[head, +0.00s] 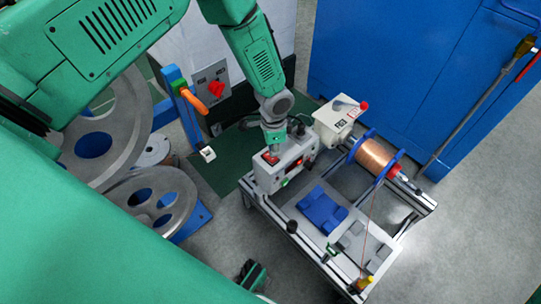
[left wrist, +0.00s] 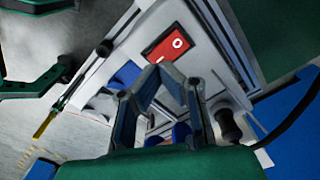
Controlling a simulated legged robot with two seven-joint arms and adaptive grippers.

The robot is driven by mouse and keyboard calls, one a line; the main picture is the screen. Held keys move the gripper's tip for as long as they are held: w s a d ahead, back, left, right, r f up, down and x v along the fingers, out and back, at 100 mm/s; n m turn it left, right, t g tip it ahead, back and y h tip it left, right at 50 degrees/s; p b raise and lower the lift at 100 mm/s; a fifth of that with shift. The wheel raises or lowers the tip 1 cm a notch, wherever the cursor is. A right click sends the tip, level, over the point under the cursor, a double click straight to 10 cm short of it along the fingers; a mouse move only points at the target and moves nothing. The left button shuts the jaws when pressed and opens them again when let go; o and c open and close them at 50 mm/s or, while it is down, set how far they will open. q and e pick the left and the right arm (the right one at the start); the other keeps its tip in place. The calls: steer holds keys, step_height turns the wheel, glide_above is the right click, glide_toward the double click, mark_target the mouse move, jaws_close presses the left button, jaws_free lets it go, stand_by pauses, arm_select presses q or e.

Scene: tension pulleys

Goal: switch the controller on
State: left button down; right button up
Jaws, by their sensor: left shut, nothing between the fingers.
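The controller (head: 284,171) is a light grey box at the near left end of the metal frame, with a small red indicator on its front. Its red rocker switch (head: 270,158) is on top. In the left wrist view the switch (left wrist: 168,45) shows a white O and a bar; which side is pressed I cannot tell. My left gripper (head: 273,147) points down at the top of the controller, right by the switch. Its shut, empty fingers (left wrist: 162,70) end close to the switch; contact is unclear. A dark green and black part, apparently my right gripper (head: 250,275), is low in the head view.
The frame (head: 258,203) also carries a white box (head: 338,118), a copper wire spool (head: 375,157) and a blue block (head: 321,208). A blue cabinet (head: 420,60) stands behind. Large grey pulleys (head: 150,195) stand at left. The floor at right is clear.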

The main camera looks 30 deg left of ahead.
mark_target(273, 159)
arm_select(q)
steer(key=shift+f+b, duration=1)
steer(key=shift+f, duration=0.45)
stand_by(0.9)
steer(key=shift+r, duration=0.15)
step_height(273, 159, up, 7)
steer(key=p, duration=0.6)
stand_by(0.5)
